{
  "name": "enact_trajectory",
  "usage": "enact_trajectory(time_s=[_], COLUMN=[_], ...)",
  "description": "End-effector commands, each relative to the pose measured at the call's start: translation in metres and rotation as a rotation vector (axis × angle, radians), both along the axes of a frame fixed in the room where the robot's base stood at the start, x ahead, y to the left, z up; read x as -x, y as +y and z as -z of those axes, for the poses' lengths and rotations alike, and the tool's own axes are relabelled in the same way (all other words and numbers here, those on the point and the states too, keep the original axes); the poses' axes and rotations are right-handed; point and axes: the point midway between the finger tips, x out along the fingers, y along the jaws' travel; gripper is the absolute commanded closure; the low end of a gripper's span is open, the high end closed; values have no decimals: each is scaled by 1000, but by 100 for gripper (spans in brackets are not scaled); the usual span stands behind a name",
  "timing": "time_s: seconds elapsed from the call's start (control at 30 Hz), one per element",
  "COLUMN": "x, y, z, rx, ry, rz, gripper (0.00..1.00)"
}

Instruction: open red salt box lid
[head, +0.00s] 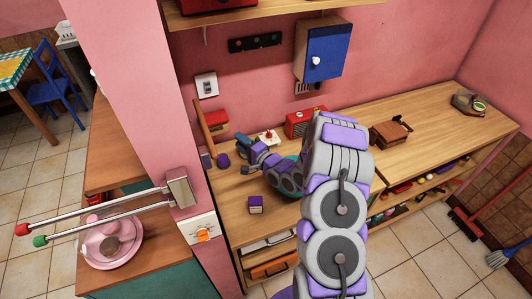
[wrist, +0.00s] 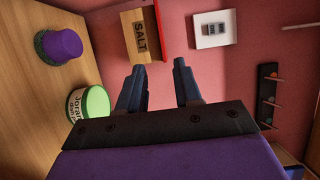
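The salt box stands at the back of the counter against the pink wall, its red lid (head: 217,117) showing in the head view. In the wrist view, the wooden front of the salt box (wrist: 138,36) reads "SALT" and appears turned sideways, with the red lid (wrist: 161,20) along its right side. The lid looks closed. My gripper (wrist: 158,68) has its two dark blue fingers spread apart with nothing between them. It points toward the wall near the box's lid side and appears short of touching it. In the head view my gripper (head: 242,156) is small and partly hidden by my wrist.
A green-topped jar (wrist: 88,105) and a purple item (wrist: 62,45) stand on the counter near the gripper. A white wall switch (head: 206,84) is above the box. A pink pillar (head: 150,90) is to the left. A red toaster-like item (head: 304,122) stands right of my gripper.

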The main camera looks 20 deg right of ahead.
Motion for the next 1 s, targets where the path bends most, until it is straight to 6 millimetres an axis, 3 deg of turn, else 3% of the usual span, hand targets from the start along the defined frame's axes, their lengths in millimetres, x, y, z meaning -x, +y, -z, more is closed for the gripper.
enact_trajectory(time_s=[0.33, 0.67, 1.0], x=[52, 42, 45], y=[-25, -20, -27], z=[0, -2, -4], rx=[-3, 261, 524], ry=[2, 88, 201], rz=[4, -6, -14], gripper=[66, 66, 66])
